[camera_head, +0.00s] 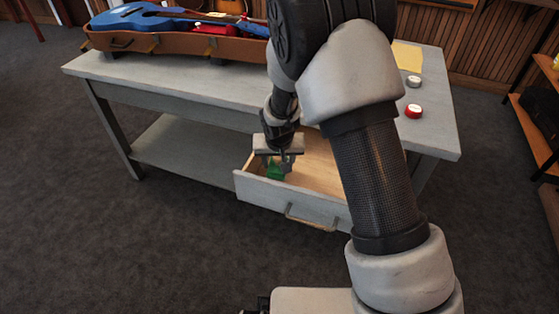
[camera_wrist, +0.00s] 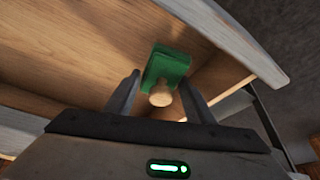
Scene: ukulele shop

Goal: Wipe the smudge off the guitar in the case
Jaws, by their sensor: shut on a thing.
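A blue guitar (camera_head: 140,20) lies in an open brown case (camera_head: 120,40) at the left end of the grey table. I cannot make out a smudge on it. My gripper (camera_head: 279,163) is down in the open drawer (camera_head: 293,198) at the table's front, shut on a green block (camera_head: 275,173) with a round wooden knob. In the wrist view, the fingers (camera_wrist: 158,95) stand on both sides of the knob, and the green block (camera_wrist: 167,66) is beyond it over the drawer's wooden floor. The fingertips are partly hidden in the head view.
The grey table (camera_head: 200,85) has a lower shelf (camera_head: 180,150). A white-topped round tin (camera_head: 413,81), a red-and-white tin (camera_head: 413,110) and a yellow sheet (camera_head: 407,56) lie on its right end. A wooden shelf unit (camera_head: 535,130) stands at the right. The carpet in front is clear.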

